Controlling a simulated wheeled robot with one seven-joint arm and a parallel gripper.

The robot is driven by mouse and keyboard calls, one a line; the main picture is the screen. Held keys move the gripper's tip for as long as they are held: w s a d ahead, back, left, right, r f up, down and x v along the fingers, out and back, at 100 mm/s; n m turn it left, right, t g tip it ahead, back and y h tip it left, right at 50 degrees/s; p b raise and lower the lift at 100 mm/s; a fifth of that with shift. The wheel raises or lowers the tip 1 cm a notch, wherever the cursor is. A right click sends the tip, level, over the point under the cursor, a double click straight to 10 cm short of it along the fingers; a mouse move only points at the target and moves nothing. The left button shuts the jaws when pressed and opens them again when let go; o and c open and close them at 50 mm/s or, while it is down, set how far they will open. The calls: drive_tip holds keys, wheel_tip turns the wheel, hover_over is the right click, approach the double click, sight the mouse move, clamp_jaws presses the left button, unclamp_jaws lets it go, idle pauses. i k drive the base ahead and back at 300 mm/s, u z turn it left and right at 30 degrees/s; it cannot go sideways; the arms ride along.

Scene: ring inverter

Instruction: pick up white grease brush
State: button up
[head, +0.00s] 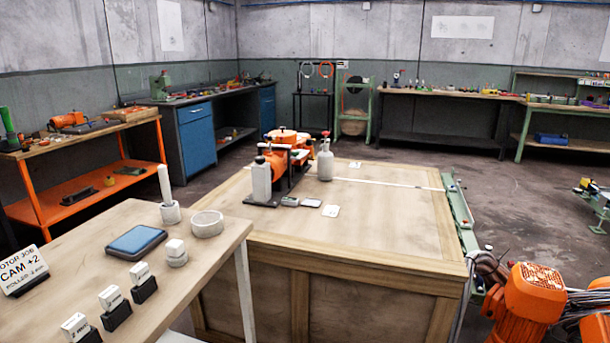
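A white upright handle (164,183), which looks like the grease brush, stands in a small whitish cup (171,213) at the back of the near wooden table (85,243), at the left in the head view. Its lower end is hidden inside the cup, so I cannot see bristles. My gripper is not in view, and nothing is seen touching the handle.
Beside the cup are a round whitish dish (207,223), a blue pad (135,242) and several small white blocks, some on black stands. A sign (23,270) stands at the left. A large wooden crate bench (390,215) adjoins on the right.

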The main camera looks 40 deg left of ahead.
sight(165, 188)
drive_tip(key=u, duration=0.05)
drive_tip(key=i, duration=1.75)
drive_tip(key=u, duration=3.8)
